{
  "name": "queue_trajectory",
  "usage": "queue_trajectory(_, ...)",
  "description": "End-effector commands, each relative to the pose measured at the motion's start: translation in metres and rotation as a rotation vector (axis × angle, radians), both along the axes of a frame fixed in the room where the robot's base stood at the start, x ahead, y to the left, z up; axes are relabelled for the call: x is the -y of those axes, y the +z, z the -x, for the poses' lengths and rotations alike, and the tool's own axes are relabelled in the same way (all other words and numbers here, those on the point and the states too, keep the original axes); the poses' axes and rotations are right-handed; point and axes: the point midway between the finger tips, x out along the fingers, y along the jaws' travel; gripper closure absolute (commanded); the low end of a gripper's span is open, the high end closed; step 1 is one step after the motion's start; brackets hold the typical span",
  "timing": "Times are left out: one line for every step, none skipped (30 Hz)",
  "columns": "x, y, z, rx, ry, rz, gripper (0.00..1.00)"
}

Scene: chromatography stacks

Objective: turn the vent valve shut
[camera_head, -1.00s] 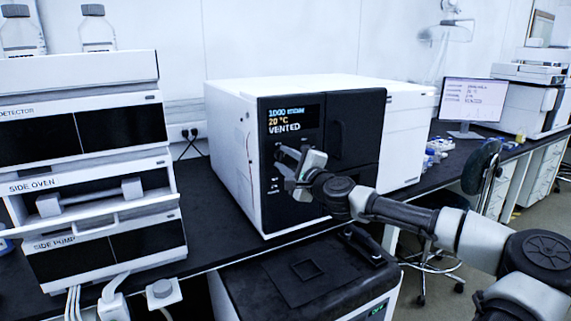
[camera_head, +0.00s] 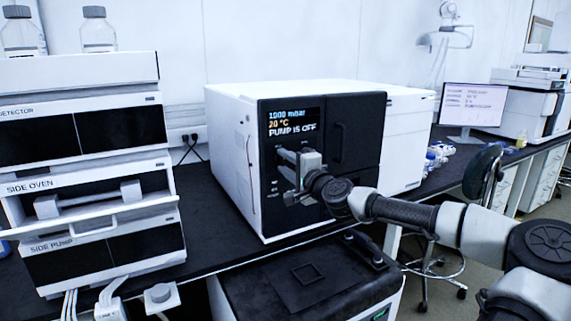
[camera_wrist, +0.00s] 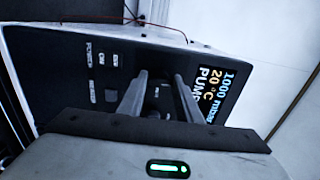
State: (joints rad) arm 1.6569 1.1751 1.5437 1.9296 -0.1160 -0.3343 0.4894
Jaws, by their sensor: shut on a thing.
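The vent valve (camera_wrist: 157,90) is a small dark knob on the black front panel of the white oven. In the wrist view it sits between my two fingers and is partly hidden by them. My gripper (camera_wrist: 160,84) is shut on it. In the head view my gripper (camera_head: 281,162) reaches the panel below the display, and the knob is hidden there. The display (camera_head: 293,121) reads 1000 mbar, 20 °C, PUMP IS OFF.
Left stands a stack with detector, side oven (camera_head: 90,190) and side pump. A black-topped unit (camera_head: 300,275) stands low in front of the bench. A stool (camera_head: 482,170) and a monitor (camera_head: 473,102) are at right. Bare bench (camera_head: 212,215) lies left of the oven.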

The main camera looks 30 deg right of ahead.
Motion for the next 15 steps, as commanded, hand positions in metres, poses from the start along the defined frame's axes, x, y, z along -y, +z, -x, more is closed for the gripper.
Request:
queue_trajectory(-0.0004,-0.0006,0.0001,-0.001,0.001,0.003,0.91)
queue_trajectory(-0.0004,-0.0006,0.0001,-0.001,0.001,0.003,0.91)
queue_trajectory(-0.0004,-0.0006,0.0001,-0.001,0.001,0.003,0.91)
queue_trajectory(-0.0004,-0.0006,0.0001,-0.001,0.001,0.003,0.91)
queue_trajectory(-0.0005,-0.0006,0.0000,-0.001,0.001,0.003,0.91)
queue_trajectory(-0.0005,-0.0006,0.0001,-0.001,0.001,0.003,0.64)
queue_trajectory(-0.0005,-0.0005,0.0001,-0.001,0.001,0.003,0.59)
queue_trajectory(-0.0005,-0.0005,0.0000,-0.001,0.001,0.003,0.54)
queue_trajectory(-0.0004,-0.0005,0.0000,-0.001,0.001,0.002,0.50)
queue_trajectory(-0.0004,-0.0004,0.0000,0.000,0.001,0.002,0.50)
queue_trajectory(-0.0004,-0.0004,0.0000,0.000,0.001,0.002,0.50)
queue_trajectory(-0.0003,-0.0003,0.0000,0.000,0.001,0.001,0.50)
queue_trajectory(-0.0003,-0.0003,0.0000,0.000,0.001,0.001,0.50)
queue_trajectory(-0.0003,-0.0002,0.0000,0.000,0.001,0.001,0.50)
queue_trajectory(-0.0002,-0.0002,0.0000,0.000,0.000,0.001,0.50)
